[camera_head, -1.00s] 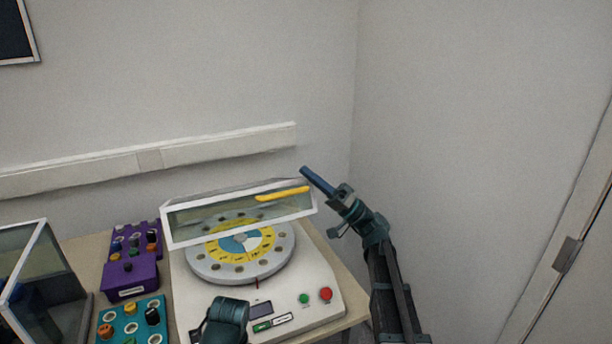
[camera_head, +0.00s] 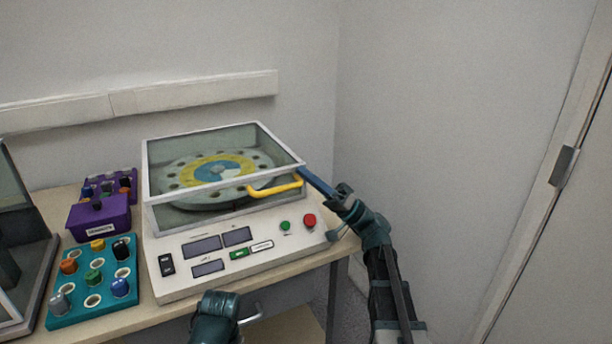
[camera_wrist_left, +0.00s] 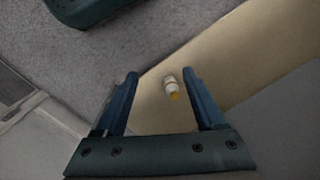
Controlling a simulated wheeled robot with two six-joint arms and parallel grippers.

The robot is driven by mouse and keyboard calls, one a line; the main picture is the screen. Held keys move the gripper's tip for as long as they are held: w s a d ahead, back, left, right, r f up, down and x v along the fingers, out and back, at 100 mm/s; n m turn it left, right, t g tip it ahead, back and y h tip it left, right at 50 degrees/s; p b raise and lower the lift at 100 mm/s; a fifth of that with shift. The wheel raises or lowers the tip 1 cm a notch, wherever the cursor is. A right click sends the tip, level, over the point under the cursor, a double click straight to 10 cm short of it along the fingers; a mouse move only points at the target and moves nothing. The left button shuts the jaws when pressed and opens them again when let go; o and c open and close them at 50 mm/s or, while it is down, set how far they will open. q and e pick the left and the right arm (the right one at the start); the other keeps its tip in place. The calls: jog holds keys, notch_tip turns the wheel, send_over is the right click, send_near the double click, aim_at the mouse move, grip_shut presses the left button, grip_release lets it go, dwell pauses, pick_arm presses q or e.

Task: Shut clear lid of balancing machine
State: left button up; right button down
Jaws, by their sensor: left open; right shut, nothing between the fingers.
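The balancing machine (camera_head: 165,285) stands on the table with a patterned disc (camera_head: 212,168) inside. Its clear lid (camera_head: 222,140), white-framed with a yellow handle (camera_head: 275,188) at the front, lies low over the disc, with its top nearly level. I cannot tell whether its lower edge rests on the base all round. My right gripper (camera_head: 303,172) is shut and empty, its blue tips at the lid's right front corner, seemingly touching it. My left gripper (camera_wrist_left: 159,73) is open and empty in the left wrist view, away from the lid; its fingers are not clear in the head view.
Left of the machine are a purple box (camera_head: 98,222) and a teal block (camera_head: 65,312) with coloured knobs. A dark-framed clear case (camera_head: 20,240) stands at far left. A wall is close behind.

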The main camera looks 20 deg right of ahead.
jog(key=shift+f, duration=0.7)
jog(key=shift+s+a+f+b, duration=0.1)
jog(key=shift+f+b, duration=0.15)
jog(key=shift+b, duration=0.3)
jog(key=shift+s, duration=0.15)
jog(key=shift+f, duration=0.1)
jog(key=shift+s+f+b, duration=0.15)
jog(key=shift+f+b, duration=0.1)
jog(key=shift+b, duration=0.1)
jog(key=d+r+b+v, duration=0.1)
jog(key=b+v, duration=0.2)
jog(key=v, duration=0.3)
jog(key=shift+d+f+b, duration=0.25)
jog(key=shift+b, duration=0.05)
